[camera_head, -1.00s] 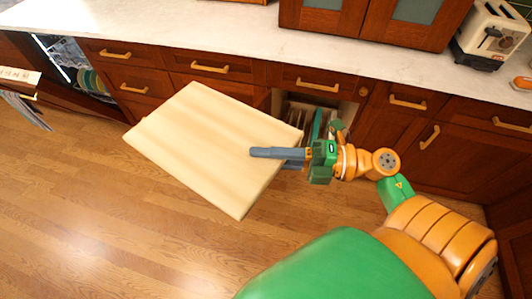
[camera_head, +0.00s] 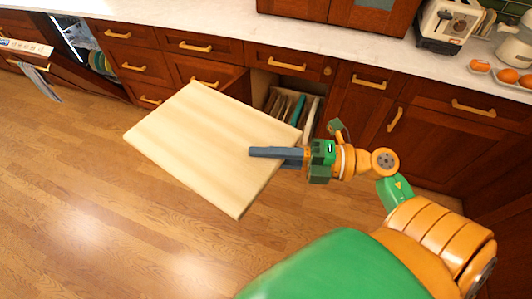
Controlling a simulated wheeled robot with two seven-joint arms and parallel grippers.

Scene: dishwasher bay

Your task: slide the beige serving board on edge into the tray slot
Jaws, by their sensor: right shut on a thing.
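The beige serving board (camera_head: 200,145) is held out over the floor, tilted, with its broad face toward the camera. My right gripper (camera_head: 278,154) is shut on its right edge, one grey finger lying across the visible face. The tray slot (camera_head: 273,100) is in an open cabinet bay under the counter, just beyond the board's upper right corner. Upright dividers and a teal board (camera_head: 298,108) show in it. The board and gripper hide its lower part. My left gripper is not in view.
Wooden drawers and cabinet doors with brass handles flank the bay. An open dishwasher (camera_head: 85,45) stands at far left. The wood floor (camera_head: 70,200) is clear.

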